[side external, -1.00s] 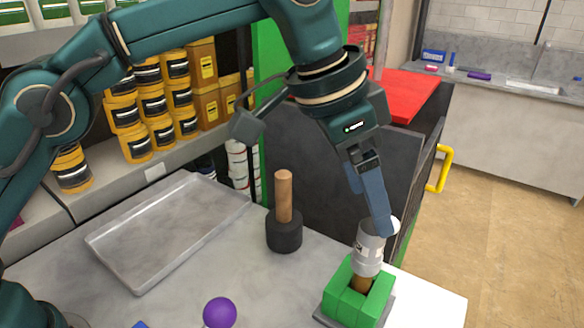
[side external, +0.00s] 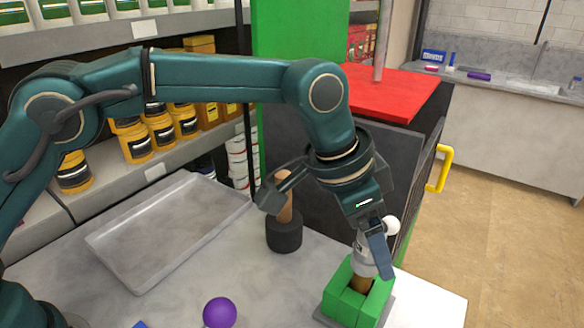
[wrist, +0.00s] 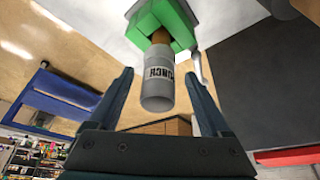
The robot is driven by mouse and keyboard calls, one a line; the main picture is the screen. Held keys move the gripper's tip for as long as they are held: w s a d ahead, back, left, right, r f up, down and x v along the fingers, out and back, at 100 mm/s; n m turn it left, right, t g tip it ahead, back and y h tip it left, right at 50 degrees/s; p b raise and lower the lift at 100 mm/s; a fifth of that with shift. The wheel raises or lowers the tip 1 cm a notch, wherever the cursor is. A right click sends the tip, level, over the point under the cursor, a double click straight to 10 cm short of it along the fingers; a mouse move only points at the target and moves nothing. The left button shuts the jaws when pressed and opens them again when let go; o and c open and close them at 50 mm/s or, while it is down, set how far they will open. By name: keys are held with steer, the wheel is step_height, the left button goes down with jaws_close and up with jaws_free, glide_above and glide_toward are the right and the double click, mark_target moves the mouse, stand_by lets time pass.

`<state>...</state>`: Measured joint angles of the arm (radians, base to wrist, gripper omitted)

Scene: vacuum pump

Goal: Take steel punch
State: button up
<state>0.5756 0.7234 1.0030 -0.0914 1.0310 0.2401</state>
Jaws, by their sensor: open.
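The steel punch (wrist: 158,88) is a grey cylinder with dark lettering on its side. In the side view the punch (side external: 362,257) stands in a green block holder (side external: 341,307), with a brown part between it and the holder. The green holder also shows at the top of the wrist view (wrist: 178,18). My gripper (wrist: 160,76) is open, with one finger on each side of the punch and visible gaps to it in the wrist view. In the side view my gripper (side external: 378,262) points down at the punch and partly covers it.
A wooden-handled tool with a dark head (side external: 284,234) stands left of the holder. A metal tray (side external: 130,270) and a purple ball (side external: 220,312) are farther left. A white ball (side external: 391,225) is close beside my gripper. A dark cabinet with a red top (side external: 395,92) stands behind.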

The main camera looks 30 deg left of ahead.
steer(key=c, duration=1.3)
jaws_close()
steer(key=shift+r, duration=0.15)
